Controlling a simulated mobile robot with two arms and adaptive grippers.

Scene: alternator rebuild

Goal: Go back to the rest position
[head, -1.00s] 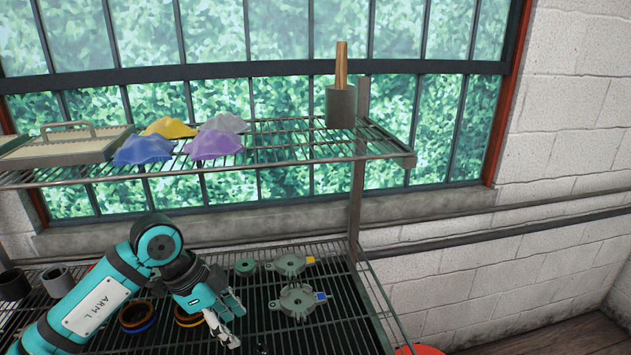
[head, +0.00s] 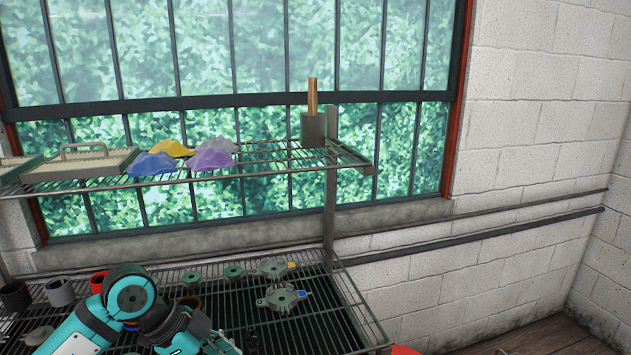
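My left arm reaches in from the lower left in the head view. My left gripper (head: 222,344) is at the bottom edge of the picture, over the front of the lower wire shelf (head: 345,318). Its fingers are partly cut off, so I cannot tell whether it is open or shut. My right gripper is out of view. Two grey alternator housings, one with a yellow tab (head: 272,268) and one with a blue tab (head: 280,298), lie on the lower shelf to the right of the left gripper.
Small green discs (head: 233,272) and dark and grey cups (head: 60,292) stand on the lower shelf. A red object (head: 404,350) shows at the bottom. Floor shows at lower right.

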